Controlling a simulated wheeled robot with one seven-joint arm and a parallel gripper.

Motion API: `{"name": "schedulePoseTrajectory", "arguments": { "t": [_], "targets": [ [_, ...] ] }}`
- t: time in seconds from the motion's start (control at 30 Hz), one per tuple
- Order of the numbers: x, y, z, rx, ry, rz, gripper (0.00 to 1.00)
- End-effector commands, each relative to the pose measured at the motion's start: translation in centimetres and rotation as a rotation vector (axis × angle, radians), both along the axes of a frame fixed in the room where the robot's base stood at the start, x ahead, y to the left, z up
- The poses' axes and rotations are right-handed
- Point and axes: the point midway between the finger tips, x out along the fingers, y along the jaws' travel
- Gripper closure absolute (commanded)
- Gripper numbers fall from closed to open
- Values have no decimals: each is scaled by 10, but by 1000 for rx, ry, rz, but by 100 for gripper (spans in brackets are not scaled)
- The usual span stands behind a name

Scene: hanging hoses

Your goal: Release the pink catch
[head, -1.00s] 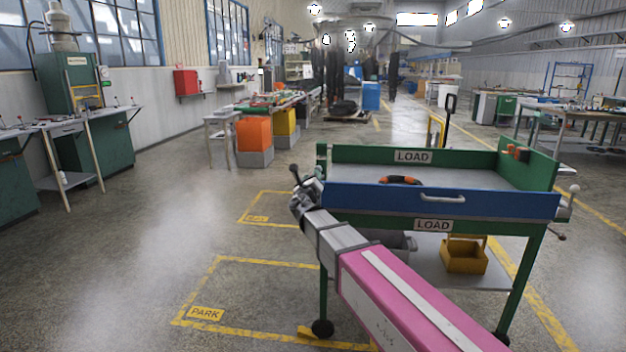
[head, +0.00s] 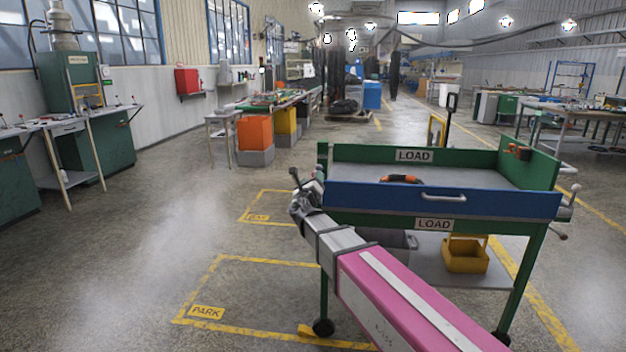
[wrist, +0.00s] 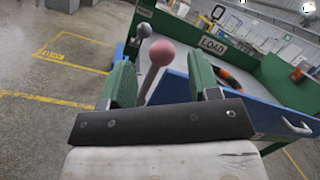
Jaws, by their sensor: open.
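The pink catch is a lever with a pink ball knob (wrist: 162,53) on a grey stem at the left end of the cart. In the wrist view my gripper (wrist: 160,74) is open, its two green fingers on either side of the stem and knob. I see a gap on each side, wider on the right. In the head view my gripper (head: 306,196) is at the cart's left front corner; the pink knob cannot be made out there. A second lever with a pale grey knob (wrist: 145,29) stands just behind the pink one.
The cart has a blue front panel (head: 390,203) with a handle and green sides. An orange and black object (head: 401,179) lies in its tray. A yellow bin (head: 465,255) sits on the lower shelf. Yellow-marked floor (head: 262,262) to the left is clear.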

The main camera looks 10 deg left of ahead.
Motion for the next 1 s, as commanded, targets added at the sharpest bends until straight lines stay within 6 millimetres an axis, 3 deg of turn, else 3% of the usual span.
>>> {"name": "schedulePoseTrajectory", "arguments": {
  "t": [0.3, 0.43, 0.87, 1.0],
  "targets": [
    [-62, -4, -13, 0, 1, 2, 44],
    [-78, -5, -18, 0, 1, 0, 44],
    [-83, -5, -20, 7, 5, -3, 44],
    [-75, -30, -31, 110, 45, -38, 44]
  ]
}}
